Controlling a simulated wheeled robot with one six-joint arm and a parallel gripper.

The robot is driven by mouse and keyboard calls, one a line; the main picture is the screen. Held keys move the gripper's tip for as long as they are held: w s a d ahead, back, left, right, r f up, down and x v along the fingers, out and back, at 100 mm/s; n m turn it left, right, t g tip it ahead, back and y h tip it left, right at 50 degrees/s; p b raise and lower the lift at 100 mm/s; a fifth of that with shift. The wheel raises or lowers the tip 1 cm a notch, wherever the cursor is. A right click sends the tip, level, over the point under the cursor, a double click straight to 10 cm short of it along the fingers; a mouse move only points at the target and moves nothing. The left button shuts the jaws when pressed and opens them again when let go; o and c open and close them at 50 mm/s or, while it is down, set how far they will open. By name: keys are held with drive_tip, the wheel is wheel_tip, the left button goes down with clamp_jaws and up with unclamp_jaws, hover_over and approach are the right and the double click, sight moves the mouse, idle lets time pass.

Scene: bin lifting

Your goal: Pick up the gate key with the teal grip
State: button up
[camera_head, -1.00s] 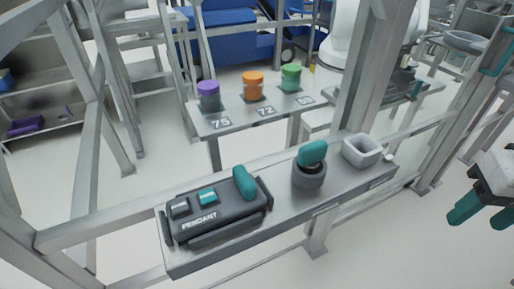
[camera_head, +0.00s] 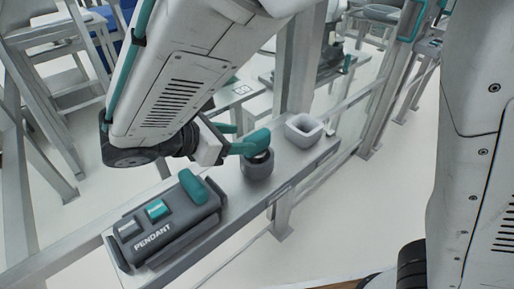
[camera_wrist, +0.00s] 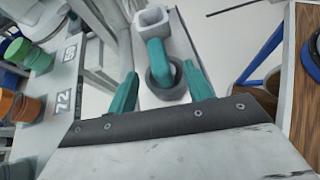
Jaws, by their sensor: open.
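The gate key's teal grip (camera_head: 257,138) stands up from a round dark grey holder (camera_head: 257,168) on the narrow metal shelf. In the wrist view the teal grip (camera_wrist: 156,50) and the ring-shaped holder (camera_wrist: 174,88) lie just beyond and between my fingertips. My gripper (camera_head: 238,138) has teal fingers and comes in from the left of the key, close to the grip. In the wrist view my gripper (camera_wrist: 160,72) is open, with a finger on each side of the key. In the head view a finger overlaps the grip, so contact is hard to tell.
A dark pendant (camera_head: 163,223) with a teal knob sits left of the holder on the shelf (camera_head: 222,222). A white square cup (camera_head: 303,131) stands to the right. Metal posts and rails rise behind. Orange and green containers show in the wrist view (camera_wrist: 27,105).

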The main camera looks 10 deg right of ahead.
sight(257, 143)
drive_tip(key=shift+n+t+h, duration=0.5)
drive_tip(key=shift+n+t, duration=0.1)
drive_tip(key=shift+n, duration=0.1)
drive_tip(key=w+d+f, duration=0.2)
drive_tip(key=d+f, duration=0.1)
drive_tip(key=w+d+f, duration=0.1)
drive_tip(key=d+f, duration=0.1)
drive_tip(key=shift+w+d, duration=0.1)
drive_tip(key=shift+w, duration=0.15)
clamp_jaws()
